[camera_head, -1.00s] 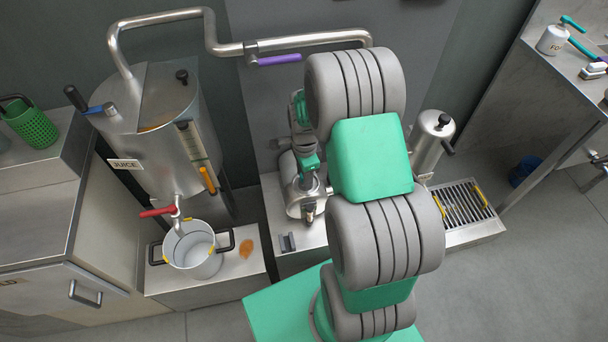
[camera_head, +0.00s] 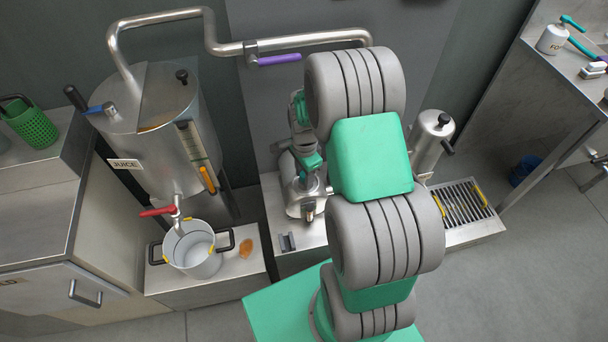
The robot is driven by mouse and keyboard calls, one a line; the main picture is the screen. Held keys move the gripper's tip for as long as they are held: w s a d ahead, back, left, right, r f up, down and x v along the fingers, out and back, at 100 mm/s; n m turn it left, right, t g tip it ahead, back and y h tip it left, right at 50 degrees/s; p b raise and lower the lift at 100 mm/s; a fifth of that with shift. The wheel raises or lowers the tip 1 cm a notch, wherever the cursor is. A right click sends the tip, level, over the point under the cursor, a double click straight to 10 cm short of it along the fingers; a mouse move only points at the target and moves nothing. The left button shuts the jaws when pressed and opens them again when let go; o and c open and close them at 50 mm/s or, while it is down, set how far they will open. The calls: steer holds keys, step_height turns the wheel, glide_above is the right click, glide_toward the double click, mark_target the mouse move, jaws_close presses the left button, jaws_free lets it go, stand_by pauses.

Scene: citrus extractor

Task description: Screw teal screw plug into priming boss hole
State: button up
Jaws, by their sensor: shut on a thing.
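My gripper (camera_head: 309,212) shows small at the end of my wrist, low over the metal pump (camera_head: 296,200) on the middle plinth. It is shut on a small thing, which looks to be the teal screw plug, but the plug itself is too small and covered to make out. The priming boss hole is not distinguishable; the pump body and my wrist cover that spot. I cannot tell whether the plug touches the hole or how it is tilted.
A steel pipe (camera_head: 290,42) with a purple lever runs overhead. A small bracket (camera_head: 287,242) sits in front.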

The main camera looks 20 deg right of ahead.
steer(key=shift+w+m, duration=0.1)
steer(key=shift+m, duration=1.7)
steer(key=shift+m, duration=0.8)
steer(key=shift+c, duration=0.3)
steer(key=shift+o, duration=0.2)
steer(key=shift+m, duration=1.7)
steer(key=shift+w+d+m, duration=0.1)
steer(key=shift+m, duration=1.7)
steer(key=o, duration=1.3)
steer(key=shift+o, duration=0.2)
